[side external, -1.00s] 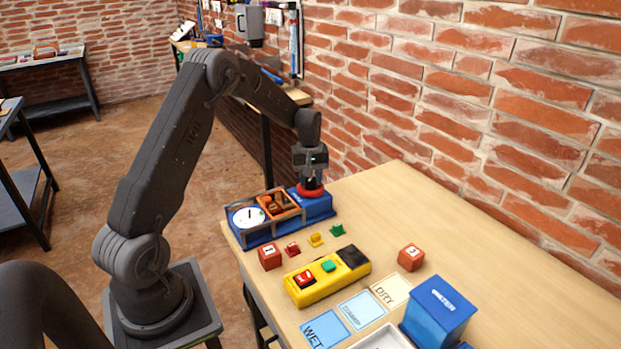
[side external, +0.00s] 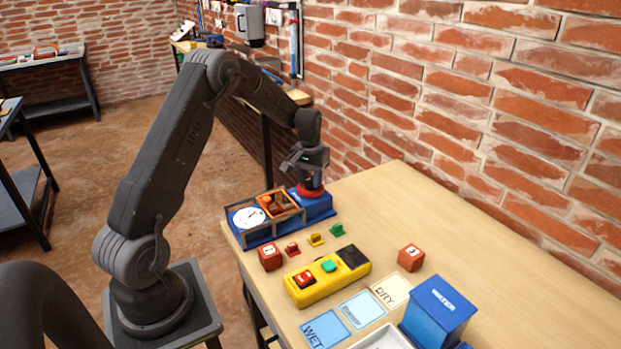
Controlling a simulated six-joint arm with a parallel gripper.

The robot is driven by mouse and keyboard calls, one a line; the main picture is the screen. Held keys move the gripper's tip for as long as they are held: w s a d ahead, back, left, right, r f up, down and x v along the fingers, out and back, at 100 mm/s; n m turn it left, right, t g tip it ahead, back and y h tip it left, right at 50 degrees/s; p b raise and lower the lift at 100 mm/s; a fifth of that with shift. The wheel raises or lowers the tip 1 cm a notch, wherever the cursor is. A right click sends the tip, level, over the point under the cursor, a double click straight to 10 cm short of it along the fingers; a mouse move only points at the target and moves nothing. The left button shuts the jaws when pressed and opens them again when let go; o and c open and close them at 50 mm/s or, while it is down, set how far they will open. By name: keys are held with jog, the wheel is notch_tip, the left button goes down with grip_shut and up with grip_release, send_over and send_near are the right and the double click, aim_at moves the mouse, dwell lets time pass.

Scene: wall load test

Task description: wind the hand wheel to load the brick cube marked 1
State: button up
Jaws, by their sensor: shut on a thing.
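The blue load tester (side external: 318,209) stands at the table's far left corner, with a white round dial (side external: 246,217) at its left end. The red hand wheel (side external: 308,194) sits on top of its right end. My gripper (side external: 311,186) points down and is shut on the hand wheel; its fingers hide part of the wheel. A brick-coloured piece (side external: 279,205) shows inside the orange-framed bay, but I cannot read a mark on it. A brick cube (side external: 270,257) with a white label stands on the table in front of the tester; its number is hard to read.
A yellow control box (side external: 328,277) with red and green buttons lies in front. Small red, yellow and green pieces (side external: 316,240) stand behind it. Another brick cube (side external: 411,257), labelled cards (side external: 362,309) and a blue water box (side external: 438,308) are to the right. The brick wall borders the table.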

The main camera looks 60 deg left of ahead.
aim_at(310, 179)
jog(key=shift+m, duration=1.6)
jog(key=o, duration=0.9)
notch_tip(310, 179, up, 14)
jog(key=shift+a+f, duration=0.1)
